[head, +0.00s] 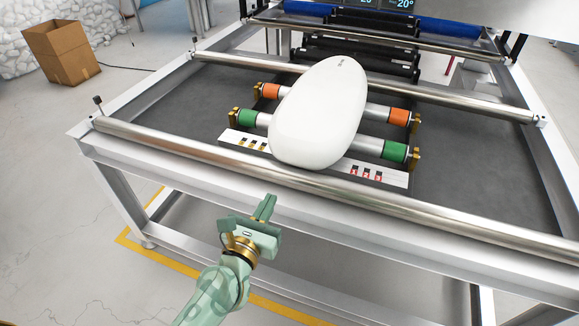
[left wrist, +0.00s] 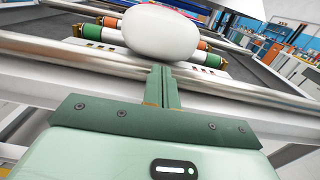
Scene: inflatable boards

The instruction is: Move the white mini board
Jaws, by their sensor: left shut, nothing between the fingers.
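The white mini board (head: 320,112) is a smooth, rounded oval. It lies across two roller bars with orange and green collars on the machine's dark bed. Its near end is close to the front metal roller. My left gripper (head: 266,206) is in front of the machine's front rail, on the near side of the board and apart from it. Its green fingers are shut with nothing between them. In the left wrist view the shut fingers (left wrist: 162,88) point toward the near end of the board (left wrist: 160,36). My right gripper is in neither view.
A long metal front roller (head: 230,162) lies between my left gripper and the board. White marked strips (head: 365,170) lie beside the board's near end. Black rollers (head: 350,45) are behind it. A cardboard box (head: 62,52) stands on the floor at the far left.

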